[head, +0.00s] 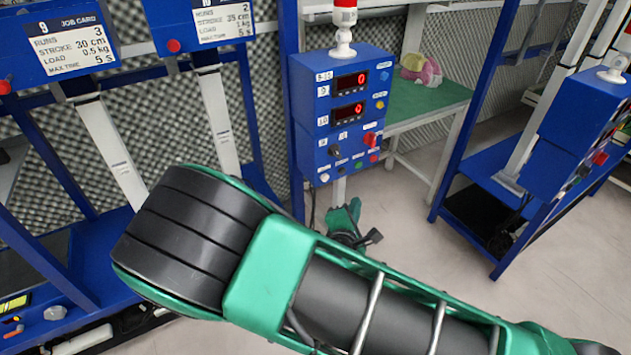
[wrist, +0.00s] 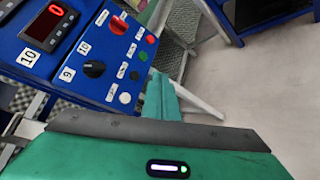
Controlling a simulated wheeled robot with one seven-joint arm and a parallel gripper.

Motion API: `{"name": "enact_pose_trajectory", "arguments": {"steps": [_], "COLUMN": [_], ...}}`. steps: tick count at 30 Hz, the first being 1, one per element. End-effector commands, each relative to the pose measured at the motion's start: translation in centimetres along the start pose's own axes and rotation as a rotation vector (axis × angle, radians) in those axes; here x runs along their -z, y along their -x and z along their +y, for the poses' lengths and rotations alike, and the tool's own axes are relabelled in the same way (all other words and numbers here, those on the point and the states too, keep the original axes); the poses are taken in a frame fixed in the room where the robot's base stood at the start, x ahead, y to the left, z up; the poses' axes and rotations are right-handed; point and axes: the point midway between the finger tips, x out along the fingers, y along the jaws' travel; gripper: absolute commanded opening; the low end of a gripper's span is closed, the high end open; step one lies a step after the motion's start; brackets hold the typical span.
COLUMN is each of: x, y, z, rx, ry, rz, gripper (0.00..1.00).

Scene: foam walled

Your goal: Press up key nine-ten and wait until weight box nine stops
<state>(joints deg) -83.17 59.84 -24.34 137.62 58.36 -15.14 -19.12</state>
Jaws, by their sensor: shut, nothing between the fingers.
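The blue control box (head: 340,110) for stations nine and ten stands mid-view, with two red displays reading 0. The wrist view shows its lower panel (wrist: 88,50) closer: a black selector knob (wrist: 94,68) by labels 9 and 10, a large red switch (wrist: 119,25), and a slanting row with red, green, black and white keys (wrist: 125,98). The key labels are too small to read. My gripper (head: 352,207) is shut and empty, below the box's lower edge; its green fingers (wrist: 161,93) show beside the key row, apparently apart from it. Weight box nine cannot be made out clearly.
Station nine's job card (head: 63,46) and station ten's (head: 222,20) hang on blue frames at left. A green-topped table (head: 420,102) stands behind the box. Another blue control box (head: 580,125) is at right. Open floor (head: 400,225) lies between.

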Motion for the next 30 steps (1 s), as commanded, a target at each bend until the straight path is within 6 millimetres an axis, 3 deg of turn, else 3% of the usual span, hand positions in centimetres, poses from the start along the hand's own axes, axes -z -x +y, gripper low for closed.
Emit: {"name": "enact_pose_trajectory", "arguments": {"steps": [6,17,30], "x": [1.4,1.3,3.6], "y": [0.6,0.4,-2.5], "z": [0.3,0.3,2.5], "rx": [-0.034,-0.033,-0.031], "ry": [0.035,0.033,0.03], "rz": [0.03,0.027,0.025], "gripper": [0.0,0.0,0.0]}}
